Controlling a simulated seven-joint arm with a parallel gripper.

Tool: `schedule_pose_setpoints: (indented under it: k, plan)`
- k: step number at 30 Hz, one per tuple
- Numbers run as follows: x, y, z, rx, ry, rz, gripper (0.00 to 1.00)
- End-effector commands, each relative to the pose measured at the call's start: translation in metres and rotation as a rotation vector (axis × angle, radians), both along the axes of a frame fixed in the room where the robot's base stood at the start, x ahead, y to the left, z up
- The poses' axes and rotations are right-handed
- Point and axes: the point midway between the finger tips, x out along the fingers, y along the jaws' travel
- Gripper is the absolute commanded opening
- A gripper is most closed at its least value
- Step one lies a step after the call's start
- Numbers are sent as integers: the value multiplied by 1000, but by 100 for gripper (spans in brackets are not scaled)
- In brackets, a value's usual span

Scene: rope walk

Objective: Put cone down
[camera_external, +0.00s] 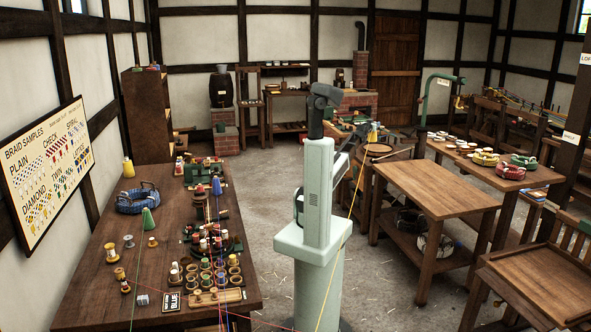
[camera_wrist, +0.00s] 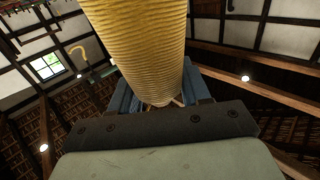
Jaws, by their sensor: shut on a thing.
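A yellow cone wound with ribbed thread (camera_wrist: 138,45) fills the upper middle of the wrist view. My gripper (camera_wrist: 158,92) is shut on it, with blue fingers on both sides of its lower part. The wrist camera looks up at roof beams, so no surface shows under the cone there. In the external view a small yellow cone (camera_external: 373,133) shows beyond my arm, near the far bench; it looks like the held one, but contact with any surface cannot be told.
The left table (camera_external: 85,290) holds a green cone (camera_external: 148,222), another yellow cone (camera_external: 128,168), a blue cone (camera_external: 216,186), and many spools and cups. A mostly bare wooden table (camera_external: 435,188) stands right of my arm. Coloured threads stretch across the view.

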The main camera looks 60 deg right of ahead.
Motion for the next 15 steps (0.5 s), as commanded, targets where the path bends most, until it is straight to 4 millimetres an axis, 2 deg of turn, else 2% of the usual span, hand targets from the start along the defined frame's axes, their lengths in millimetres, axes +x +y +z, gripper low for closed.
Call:
schedule_pose_setpoints:
  k: [1, 8, 15]
  plan:
    - [-22, -1, 5, -2, 1, -28, 0]
    - [-112, 2, 19, -1, 0, -145, 0]
    - [-205, 16, 35, -2, 1, -268, 0]
